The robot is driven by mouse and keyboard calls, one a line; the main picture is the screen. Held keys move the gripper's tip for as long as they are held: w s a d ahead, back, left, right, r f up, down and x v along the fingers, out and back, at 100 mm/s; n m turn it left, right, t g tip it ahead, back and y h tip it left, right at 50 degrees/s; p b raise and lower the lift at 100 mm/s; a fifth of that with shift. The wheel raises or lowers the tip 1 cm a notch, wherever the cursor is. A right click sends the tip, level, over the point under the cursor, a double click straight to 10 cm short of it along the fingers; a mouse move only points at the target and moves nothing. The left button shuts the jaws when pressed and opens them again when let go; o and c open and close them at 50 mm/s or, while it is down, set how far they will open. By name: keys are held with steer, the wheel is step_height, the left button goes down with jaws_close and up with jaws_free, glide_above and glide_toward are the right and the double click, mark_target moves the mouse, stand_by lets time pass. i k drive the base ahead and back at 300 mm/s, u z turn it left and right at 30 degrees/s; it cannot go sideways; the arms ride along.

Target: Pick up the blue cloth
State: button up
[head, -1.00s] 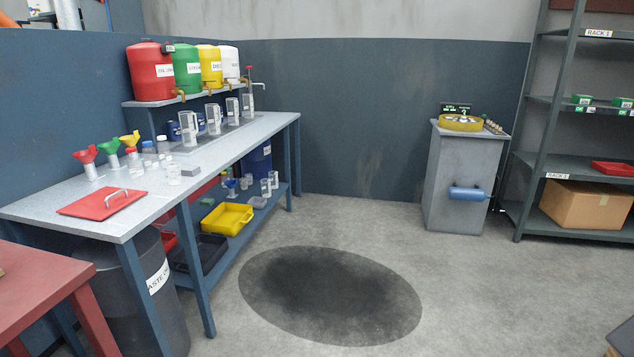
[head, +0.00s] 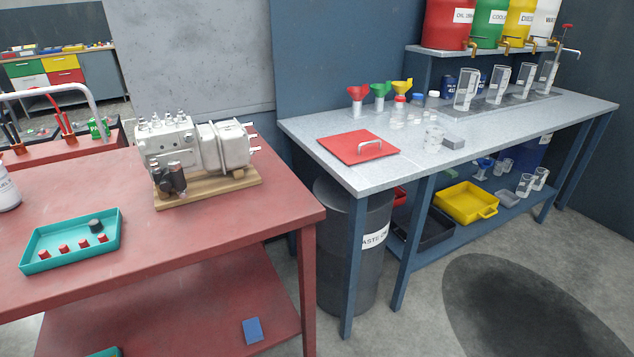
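A small blue rectangular piece (head: 253,330) lies on the lower shelf of the red table, near its right front. It looks like the blue cloth, but it is too small to tell its material. My gripper is not in view.
The red table (head: 230,225) holds a metal pump on a wooden base (head: 205,190) and a teal tray (head: 70,240) with red-capped parts. Its right front leg stands near the blue piece. A waste bin (head: 335,280) sits under the grey bench (head: 300,130). Open floor lies at lower right.

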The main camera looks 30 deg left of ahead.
mark_target(252, 326)
steer(key=u, duration=1.05)
steer(key=i, duration=1)
steer(key=u, duration=0.75)
